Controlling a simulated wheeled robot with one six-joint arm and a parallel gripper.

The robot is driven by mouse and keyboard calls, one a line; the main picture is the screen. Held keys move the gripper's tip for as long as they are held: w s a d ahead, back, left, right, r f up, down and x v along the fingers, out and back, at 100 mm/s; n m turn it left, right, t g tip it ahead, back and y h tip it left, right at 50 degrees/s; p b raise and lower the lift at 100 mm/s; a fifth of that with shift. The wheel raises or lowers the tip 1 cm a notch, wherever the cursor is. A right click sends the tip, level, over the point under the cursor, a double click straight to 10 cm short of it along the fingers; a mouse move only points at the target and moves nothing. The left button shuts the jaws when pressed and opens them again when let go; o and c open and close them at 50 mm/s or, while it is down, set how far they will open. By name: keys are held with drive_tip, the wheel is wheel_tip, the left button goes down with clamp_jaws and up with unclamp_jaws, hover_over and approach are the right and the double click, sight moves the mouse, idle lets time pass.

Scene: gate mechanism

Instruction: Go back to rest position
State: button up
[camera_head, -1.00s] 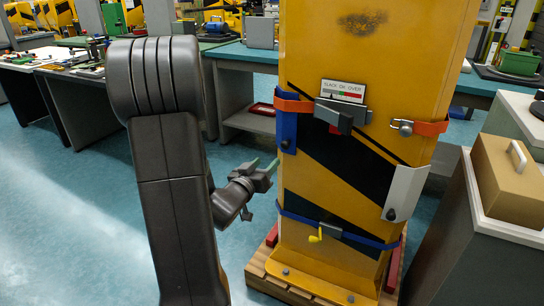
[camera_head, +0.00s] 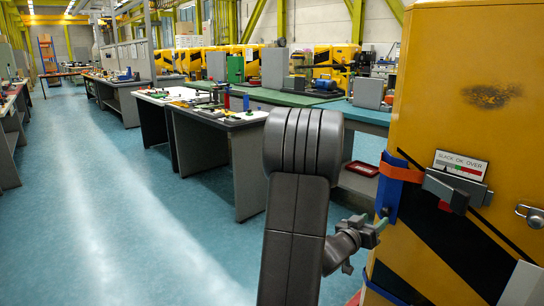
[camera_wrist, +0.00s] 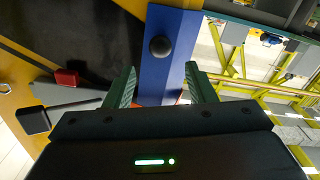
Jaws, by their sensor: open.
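My gripper (camera_head: 376,228) is open beside the left edge of the yellow-and-black gate post (camera_head: 440,65), just below the blue bracket (camera_head: 388,192). In the wrist view its two green fingers (camera_wrist: 160,70) stand apart, with the blue bracket (camera_wrist: 170,50) and its dark round knob (camera_wrist: 160,47) showing in the gap. I cannot tell how far the bracket is from the fingers; nothing is seen gripped. An orange strap (camera_head: 402,173), a grey latch (camera_head: 446,190) and a gauge plate (camera_head: 460,165) are on the post. The post's lower part is out of the head view.
A grey workbench (camera_head: 225,165) with small parts on top stands left of my arm. The blue floor (camera_head: 120,220) on the left is wide and clear.

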sight(383, 213)
drive_tip(key=x, duration=0.6)
drive_tip(key=shift+w+d, duration=0.25)
drive_tip(key=shift+d, duration=0.1)
drive_tip(key=shift+f, duration=0.2)
drive_tip(key=shift+a+r, duration=0.1)
